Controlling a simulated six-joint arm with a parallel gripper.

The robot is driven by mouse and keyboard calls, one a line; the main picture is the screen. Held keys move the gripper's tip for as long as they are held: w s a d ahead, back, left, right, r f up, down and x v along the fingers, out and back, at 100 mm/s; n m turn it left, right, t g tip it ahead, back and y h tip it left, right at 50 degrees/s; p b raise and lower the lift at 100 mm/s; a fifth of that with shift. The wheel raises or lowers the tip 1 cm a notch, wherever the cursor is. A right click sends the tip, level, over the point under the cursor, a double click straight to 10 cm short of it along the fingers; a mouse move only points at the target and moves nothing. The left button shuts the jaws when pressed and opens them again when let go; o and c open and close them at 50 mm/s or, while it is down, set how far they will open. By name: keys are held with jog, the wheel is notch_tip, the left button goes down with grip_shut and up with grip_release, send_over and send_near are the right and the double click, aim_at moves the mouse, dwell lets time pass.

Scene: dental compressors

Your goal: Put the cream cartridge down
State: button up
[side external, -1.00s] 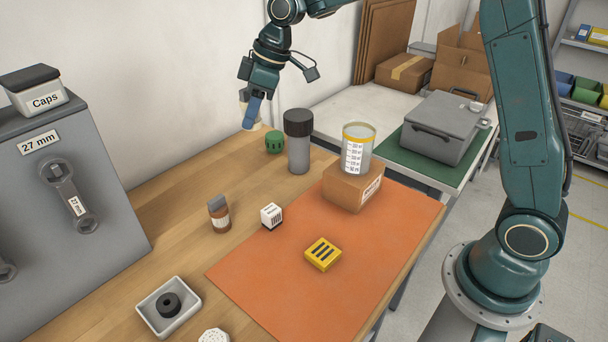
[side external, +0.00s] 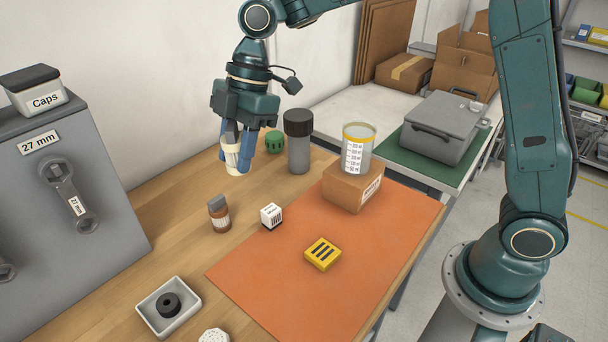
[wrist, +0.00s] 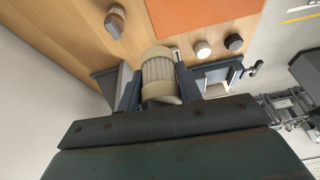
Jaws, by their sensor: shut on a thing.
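The cream cartridge (side external: 232,158) is a pale ribbed cylinder held between the blue fingers of my gripper (side external: 238,160). In the side view it hangs upright above the wooden table, left of the green cap and behind the brown bottle. In the wrist view the cartridge (wrist: 160,76) sits between the two dark fingers of my gripper (wrist: 158,85), its ribbed side and smooth end rim showing. My gripper is shut on it. Its exact height above the wood is hard to tell.
A yellow block (side external: 323,254) lies on the orange mat (side external: 270,290). Wood around the brown bottle is bare.

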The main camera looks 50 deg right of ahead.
jog(key=s+a+n+g+h, duration=0.1)
jog(key=s+a+n+g, duration=0.2)
jog(key=s+a+n, duration=0.6)
jog(key=shift+n, duration=0.3)
jog(key=s+f, duration=0.1)
jog(key=f, duration=0.4)
jog(key=d+f, duration=0.1)
jog(key=f, duration=0.4)
jog(key=s+f, duration=0.1)
jog(key=f, duration=0.4)
jog(key=shift+s+d+f, duration=0.1)
jog(key=shift+s+d, duration=0.2)
jog(key=shift+d, duration=0.05)
jog(key=shift+f, duration=2.1)
jog(key=shift+f, duration=0.2)
jog(key=o, duration=1)
jog(key=shift+r, duration=0.1)
